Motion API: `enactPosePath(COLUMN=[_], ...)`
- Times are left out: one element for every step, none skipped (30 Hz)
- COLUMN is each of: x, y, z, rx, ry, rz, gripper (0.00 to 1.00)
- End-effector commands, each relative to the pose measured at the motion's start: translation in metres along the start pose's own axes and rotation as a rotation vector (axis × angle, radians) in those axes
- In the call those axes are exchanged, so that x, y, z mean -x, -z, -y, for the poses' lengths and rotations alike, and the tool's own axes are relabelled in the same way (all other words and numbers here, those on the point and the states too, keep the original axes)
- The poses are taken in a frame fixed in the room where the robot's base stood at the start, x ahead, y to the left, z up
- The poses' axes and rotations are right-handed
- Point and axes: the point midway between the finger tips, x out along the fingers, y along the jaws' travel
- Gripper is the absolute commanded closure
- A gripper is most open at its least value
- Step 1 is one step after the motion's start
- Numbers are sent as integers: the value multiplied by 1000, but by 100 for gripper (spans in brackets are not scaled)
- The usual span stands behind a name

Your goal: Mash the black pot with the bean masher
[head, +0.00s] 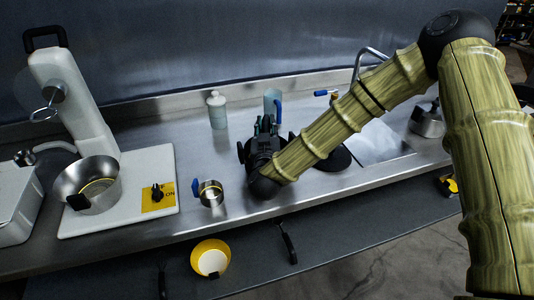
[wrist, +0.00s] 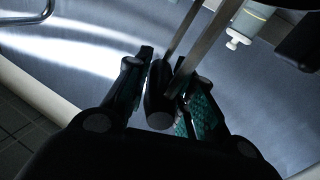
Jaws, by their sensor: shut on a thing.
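My gripper (head: 266,126) is over the metal counter in the head view, beside the light blue cup. In the wrist view my gripper (wrist: 164,72) is shut on the black handle (wrist: 160,103) of the bean masher. Two metal rods of the masher (wrist: 207,45) run up and away from the handle; its mashing end is out of the frame. The masher cannot be made out in the head view. A dark round thing (head: 338,159), perhaps the black pot, sits on the counter right of my gripper, partly hidden by my arm. Its inside cannot be seen.
A light blue canister (head: 217,111) and a light blue cup (head: 272,98) stand behind. A small metal pot (head: 211,194) is near the front edge. A white mixer with a metal bowl (head: 100,202) stands left, a kettle (head: 427,122) right. A yellow-rimmed bowl (head: 211,258) lies lower.

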Motion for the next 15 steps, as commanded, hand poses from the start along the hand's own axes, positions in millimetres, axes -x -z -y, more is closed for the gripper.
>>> enactPosePath(x=[0,0,0,0,0,0,1,1,1,1,1,1,1,1,1], y=[-2,-3,-4,-5,-6,-7,-8,-9,-10,-11,-12,-13,-14,-15,-16], z=[0,1,1,1,1,1,1,1,1,1,1,2,2,2,2], rx=[0,0,1,1,1,1,1,1,2,2,2,2,1,1,1], ry=[0,0,0,0,0,0,0,0,0,0,0,0,0,0,0], rz=[-1,-1,-1,-1,-1,-1,-1,-1,-1,-1,-1,-1,-1,-1,-1], gripper=[100,100,100,100,100,100,100,100,100,100,100,100,100,100,100])
